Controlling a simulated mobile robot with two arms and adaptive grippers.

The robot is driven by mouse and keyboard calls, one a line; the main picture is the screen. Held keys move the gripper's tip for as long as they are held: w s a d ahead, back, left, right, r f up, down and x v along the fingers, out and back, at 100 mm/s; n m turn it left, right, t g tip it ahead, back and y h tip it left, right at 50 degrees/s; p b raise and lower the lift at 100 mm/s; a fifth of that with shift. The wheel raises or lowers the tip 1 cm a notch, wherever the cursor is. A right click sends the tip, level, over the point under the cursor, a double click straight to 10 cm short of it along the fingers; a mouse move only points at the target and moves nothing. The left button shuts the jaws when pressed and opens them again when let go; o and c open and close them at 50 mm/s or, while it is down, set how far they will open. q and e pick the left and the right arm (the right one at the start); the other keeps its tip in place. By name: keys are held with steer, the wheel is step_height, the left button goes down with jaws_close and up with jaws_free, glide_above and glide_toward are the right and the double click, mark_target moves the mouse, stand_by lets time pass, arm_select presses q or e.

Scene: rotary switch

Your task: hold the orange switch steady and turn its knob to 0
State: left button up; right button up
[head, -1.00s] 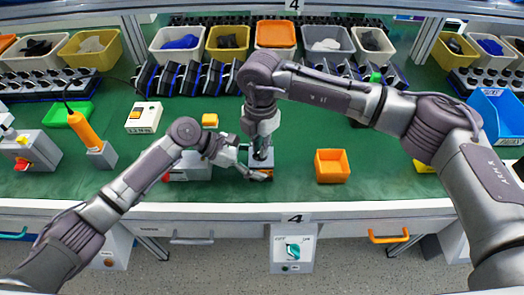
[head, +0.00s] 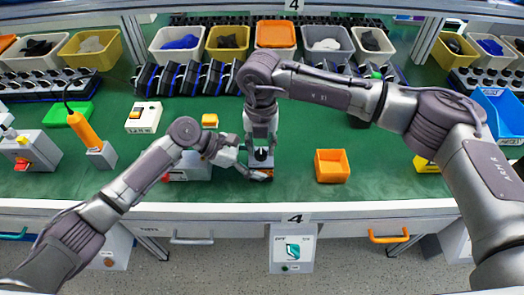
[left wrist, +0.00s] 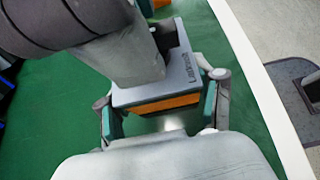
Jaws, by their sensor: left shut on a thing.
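The orange switch (head: 262,173) stands on the green table near its front edge, with a grey top and an orange base. It also shows in the left wrist view (left wrist: 170,104). My left gripper (head: 258,171) reaches it from the left. In the left wrist view, its teal-padded fingers (left wrist: 160,108) are on opposite sides of the switch, shut on it. My right gripper (head: 262,150) points down from above, over the top of the switch. The right gripper covers the knob, so its setting is hidden. I cannot tell whether its fingers grip the knob.
A grey box (head: 190,168) sits behind my left arm.

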mark_target(261, 151)
steer(key=shift+r, duration=2.55)
arm_select(q)
steer(key=o, duration=1.2)
steer(key=shift+o, duration=0.2)
steer(key=v, duration=1.2)
arm_select(e)
steer(key=shift+f, duration=0.1)
